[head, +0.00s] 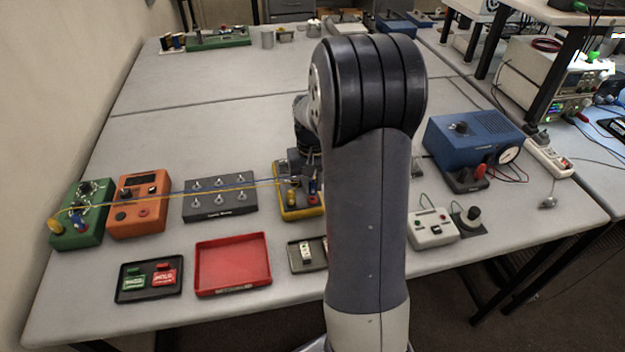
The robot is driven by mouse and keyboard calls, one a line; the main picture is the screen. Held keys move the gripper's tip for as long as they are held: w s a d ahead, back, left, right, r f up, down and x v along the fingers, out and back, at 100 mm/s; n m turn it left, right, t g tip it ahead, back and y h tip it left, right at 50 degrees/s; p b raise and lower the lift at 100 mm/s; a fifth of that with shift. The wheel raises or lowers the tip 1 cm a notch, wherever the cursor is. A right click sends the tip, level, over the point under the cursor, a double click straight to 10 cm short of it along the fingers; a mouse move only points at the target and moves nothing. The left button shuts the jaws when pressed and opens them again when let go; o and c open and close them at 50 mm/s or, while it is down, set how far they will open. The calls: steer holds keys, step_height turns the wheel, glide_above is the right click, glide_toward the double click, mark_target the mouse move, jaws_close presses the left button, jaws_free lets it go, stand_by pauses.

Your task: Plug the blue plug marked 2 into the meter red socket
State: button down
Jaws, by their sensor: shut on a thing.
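An orange box with a dark display, which looks like the meter (128,222), stands at the left. A red socket (143,212) shows on its lower right face. My gripper (305,172) is mostly hidden behind my arm, low over a yellow-edged box (298,212). It is shut, and a small blue plug (313,187) shows at its fingers. The mark on the plug is too small to read. Whether the plug is still seated in the yellow-edged box cannot be told. A yellow and a blue lead run left from there, across the orange box, to a green box (92,235).
A dark switch box (220,211) stands between the orange and yellow-edged boxes. In front lie a red tray (233,283) and a black tray (150,294) with green and red pieces. A blue unit (472,140) and a white box (432,238) stand right. The table behind is mostly clear.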

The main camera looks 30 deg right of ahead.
mark_target(312, 181)
steer(key=shift+f+b, duration=0.3)
steer(key=shift+f, duration=0.5)
steer(key=shift+f, duration=0.2)
stand_by(1.6)
steer(key=c, duration=1.2)
jaws_free()
step_height(312, 181, up, 11)
steer(key=shift+f+b, duration=0.1)
steer(key=shift+b, duration=0.45)
